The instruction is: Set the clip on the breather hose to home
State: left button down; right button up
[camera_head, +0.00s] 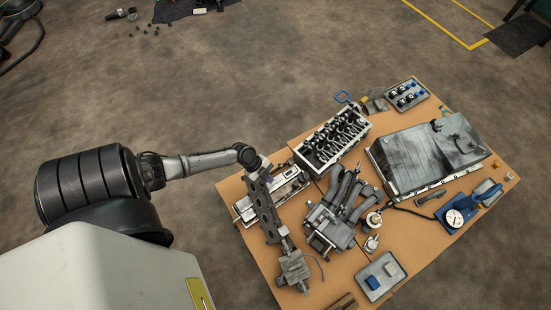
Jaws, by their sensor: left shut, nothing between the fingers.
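My left arm reaches in from the left over the near-left edge of the workbench. My right gripper is not in view.
The workbench (415,265) is crowded. A cylinder head (334,140), a grey manifold (334,218), a large flat cover (420,162) and a blue gauge stand (458,216) stand on it. A grey tray (381,277) lies at the front. The concrete floor is open beyond the bench.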

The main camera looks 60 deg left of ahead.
pick_arm(q)
jog(key=t+y+b, duration=0.2)
jog(key=b, duration=0.2)
send_near(275, 170)
jog(key=w+f+b, duration=0.1)
jog(key=w+d+f+b, duration=0.1)
jog(key=w+b, duration=0.1)
jog(key=w+d+f+b, duration=0.1)
jog(key=shift+w+d+f, duration=0.15)
jog(key=shift+w+f, duration=0.15)
jog(key=shift+w, duration=0.1)
jog(key=shift+w+d+f+b, duration=0.2)
jog(key=shift+w+f+b, duration=0.1)
jog(key=shift+f+b, duration=0.2)
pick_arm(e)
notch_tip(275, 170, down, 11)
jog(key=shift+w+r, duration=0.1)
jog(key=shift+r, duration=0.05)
pick_arm(q)
jog(key=shift+w, duration=0.1)
